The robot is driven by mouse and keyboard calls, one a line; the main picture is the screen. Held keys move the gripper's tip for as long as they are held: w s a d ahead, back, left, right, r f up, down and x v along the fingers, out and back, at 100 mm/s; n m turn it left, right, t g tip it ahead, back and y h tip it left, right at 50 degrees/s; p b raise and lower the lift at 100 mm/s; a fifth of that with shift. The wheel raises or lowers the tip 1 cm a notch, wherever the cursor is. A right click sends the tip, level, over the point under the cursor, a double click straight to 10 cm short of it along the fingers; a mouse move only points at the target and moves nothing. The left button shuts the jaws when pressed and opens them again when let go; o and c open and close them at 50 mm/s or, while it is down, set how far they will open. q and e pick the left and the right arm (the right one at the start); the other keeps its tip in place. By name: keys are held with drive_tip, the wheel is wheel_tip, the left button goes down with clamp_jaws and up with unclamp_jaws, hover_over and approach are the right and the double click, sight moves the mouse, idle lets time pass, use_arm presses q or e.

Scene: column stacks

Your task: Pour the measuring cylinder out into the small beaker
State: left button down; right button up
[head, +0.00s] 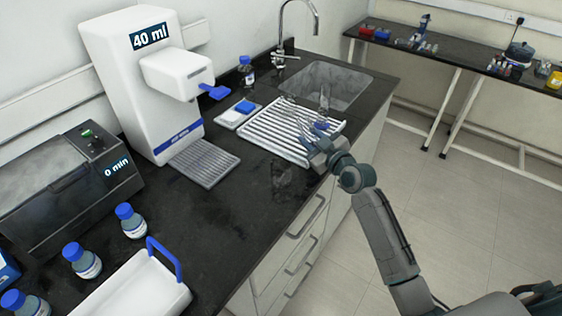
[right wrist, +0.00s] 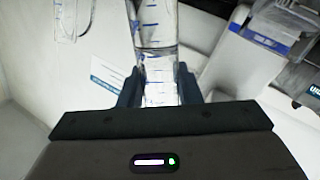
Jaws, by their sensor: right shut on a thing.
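My right gripper (head: 316,142) is over the near right end of the white ribbed rack on the counter. In the right wrist view its fingers (right wrist: 158,88) are shut on a clear measuring cylinder (right wrist: 155,22) with blue marks. A dark line crosses the cylinder just above the fingers; I cannot tell for sure if it is a liquid surface. Another clear glass vessel (right wrist: 70,20) with blue marks shows at the upper left of that view. In the head view, clear glass near the gripper is hard to make out. I cannot pick out the small beaker with certainty. My left gripper is not in view.
A white dispenser (head: 145,75) reading 40 ml stands behind a grey drip grid (head: 203,163). The ribbed rack (head: 262,128) lies before the sink (head: 335,84). Blue-capped bottles (head: 131,222) and a white tray (head: 130,290) are at lower left. The counter's middle is clear.

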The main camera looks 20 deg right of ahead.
drive_tip(key=shift+s+a+f+n, duration=0.1)
drive_tip(key=shift+a+n, duration=0.45)
drive_tip(key=shift+n, duration=0.65)
drive_tip(key=shift+f+n+h, duration=0.35)
drive_tip(key=shift+n+h, duration=0.05)
drive_tip(key=shift+n, duration=0.4)
drive_tip(key=f+n+b, duration=0.2)
drive_tip(key=f, duration=0.1)
drive_tip(key=f+n+b, duration=0.1)
drive_tip(key=f, duration=0.1)
drive_tip(key=shift+d+f+g+h, duration=0.1)
drive_tip(key=shift+d+g+h, duration=0.2)
drive_tip(key=shift+d, duration=0.1)
drive_tip(key=shift+r+n+p, duration=0.4)
drive_tip(key=shift+r+p, duration=0.1)
drive_tip(key=shift+r, duration=0.1)
drive_tip(key=shift+d+r+n, duration=0.1)
drive_tip(key=shift+r+n, duration=0.05)
drive_tip(key=shift+n, duration=0.25)
drive_tip(key=shift+r+n+p, duration=0.2)
drive_tip(key=shift+n+p, duration=0.2)
drive_tip(key=shift+p, duration=0.2)
drive_tip(key=shift+a+r+n+h+p, duration=0.3)
drive_tip(key=shift+a+n+p, duration=0.1)
drive_tip(key=shift+p, duration=0.05)
drive_tip(key=shift+a+r+n+b, duration=0.1)
drive_tip(key=shift+r+n+b, duration=0.35)
drive_tip(key=shift+n, duration=0.25)
